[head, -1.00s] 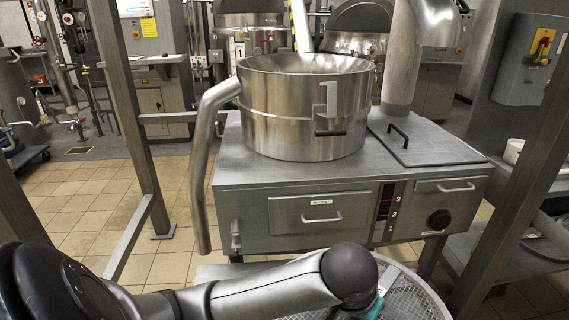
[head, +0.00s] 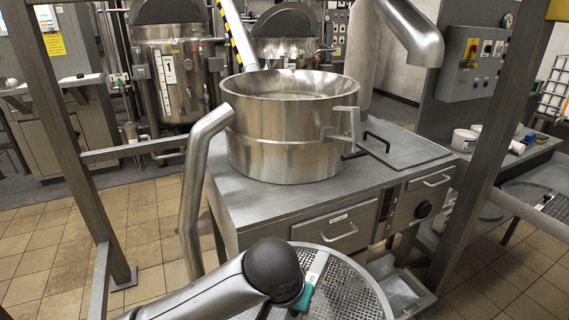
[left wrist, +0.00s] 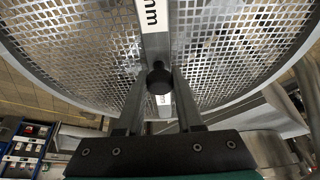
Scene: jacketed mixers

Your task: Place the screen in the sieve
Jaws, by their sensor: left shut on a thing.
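The screen (head: 355,287) is a round mesh disc with a metal rim and a flat bar across it. It is at the bottom of the head view, in front of the sieve's table, partly hidden by my left arm. In the left wrist view the screen (left wrist: 235,45) fills the upper part. My left gripper (left wrist: 159,92) is shut on the dark knob (left wrist: 159,78) at the bar's middle. The sieve (head: 270,152) is an open steel drum on the table, apart from the screen and farther away. The right gripper is not in view.
The steel table (head: 280,205) has drawers and a dark handle on top. A curved pipe (head: 192,200) runs down the sieve's left side. Frame posts (head: 75,190) stand left and right (head: 490,130). A spout (head: 412,35) hangs at upper right.

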